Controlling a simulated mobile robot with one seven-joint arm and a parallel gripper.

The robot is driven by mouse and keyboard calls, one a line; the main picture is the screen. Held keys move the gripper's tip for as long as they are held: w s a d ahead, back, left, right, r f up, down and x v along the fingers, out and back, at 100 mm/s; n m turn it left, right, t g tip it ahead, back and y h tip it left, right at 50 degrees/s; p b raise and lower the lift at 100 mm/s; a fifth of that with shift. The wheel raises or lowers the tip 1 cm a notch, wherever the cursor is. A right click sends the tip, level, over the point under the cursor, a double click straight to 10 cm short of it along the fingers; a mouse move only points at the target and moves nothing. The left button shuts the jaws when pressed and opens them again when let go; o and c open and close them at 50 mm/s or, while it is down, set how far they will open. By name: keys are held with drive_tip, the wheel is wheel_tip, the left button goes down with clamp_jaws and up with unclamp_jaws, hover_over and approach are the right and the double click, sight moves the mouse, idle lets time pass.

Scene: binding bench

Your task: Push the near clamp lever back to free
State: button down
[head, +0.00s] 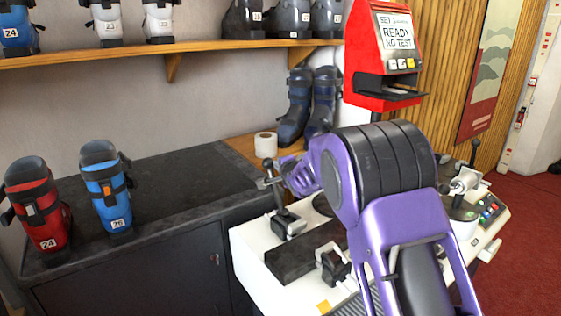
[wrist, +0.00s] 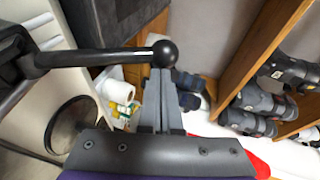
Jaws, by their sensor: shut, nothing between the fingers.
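A clamp lever with a black ball knob (wrist: 165,53) and a dark rod (wrist: 95,58) crosses the upper left of the wrist view. In the head view the lever (head: 278,198) rises from its base on the left side of the white bench machine (head: 252,243), leaning a little left. My gripper (wrist: 160,75) is shut and empty. Its grey fingertips are at the knob in the wrist view; whether they touch it I cannot tell. In the head view my gripper (head: 268,183) overlaps the upper lever. A second black-knobbed lever (head: 474,152) stands at the machine's right side.
A paper roll (head: 265,145) stands behind the lever, with dark boots (head: 296,108) beyond. A red ski boot (head: 37,205) and a blue one (head: 104,187) stand on the dark counter (head: 180,185) at left. A red test display (head: 385,55) is at the back.

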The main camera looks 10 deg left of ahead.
sight(271, 166)
drive_tip(key=w+a+b, duration=0.1)
drive_tip(key=w+a+f+b, duration=0.2)
drive_tip(key=shift+w+a+f, duration=0.15)
drive_tip(key=shift+a+f, duration=0.1)
drive_tip(key=shift+a, duration=0.1)
drive_tip(key=shift+w+a, duration=0.15)
drive_tip(key=shift+a, duration=0.1)
